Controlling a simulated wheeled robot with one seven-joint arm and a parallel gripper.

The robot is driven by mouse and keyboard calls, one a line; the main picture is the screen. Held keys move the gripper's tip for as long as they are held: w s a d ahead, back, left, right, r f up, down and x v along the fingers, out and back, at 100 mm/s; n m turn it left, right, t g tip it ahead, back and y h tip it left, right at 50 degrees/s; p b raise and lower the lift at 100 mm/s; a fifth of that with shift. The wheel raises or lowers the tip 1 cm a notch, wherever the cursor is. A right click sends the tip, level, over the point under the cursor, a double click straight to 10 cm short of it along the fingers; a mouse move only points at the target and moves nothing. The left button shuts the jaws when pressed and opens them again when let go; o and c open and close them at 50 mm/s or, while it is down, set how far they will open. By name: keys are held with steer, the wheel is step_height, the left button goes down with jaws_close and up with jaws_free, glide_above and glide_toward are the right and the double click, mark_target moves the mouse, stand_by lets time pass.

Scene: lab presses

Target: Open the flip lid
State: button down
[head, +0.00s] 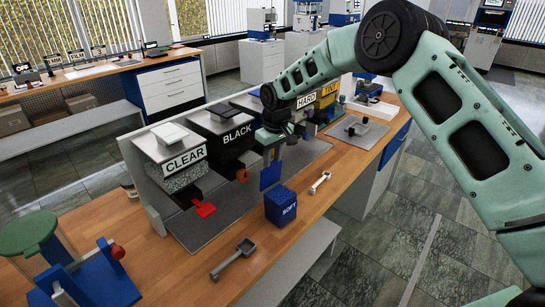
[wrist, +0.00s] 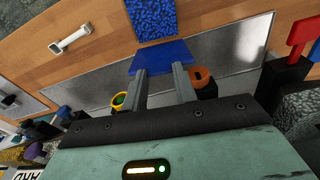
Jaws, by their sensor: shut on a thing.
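A dark blue box (head: 280,211) marked SOFT stands near the bench's front edge, with blue grainy contents (wrist: 152,20) exposed at its top in the wrist view. A flat, bright blue flip lid (head: 270,176) stands about upright at the box's far side; it also shows in the wrist view (wrist: 160,56). My gripper (head: 270,156) is above the lid's upper edge, fingers pointing down, shut on the lid. In the wrist view the fingertips (wrist: 160,74) meet the lid. Its hinge cannot be made out clearly.
Stations marked CLEAR (head: 184,160) and BLACK (head: 237,135) stand behind, with a red lever (head: 205,209) jutting forward. A grey scoop (head: 234,258) lies at front left of the box and a white scoop (head: 319,182) to its right.

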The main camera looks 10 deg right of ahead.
steer(key=c, duration=1.1)
jaws_free()
steer(key=shift+r, duration=0.1)
steer(key=r+b, duration=0.1)
steer(key=r, duration=0.4)
steer(key=s+r+b, duration=0.1)
steer(key=r+b, duration=0.1)
steer(key=r, duration=0.4)
steer(key=d+r+b, duration=0.1)
steer(key=r+b, duration=0.1)
steer(key=r, duration=0.4)
steer(key=shift+s, duration=0.3)
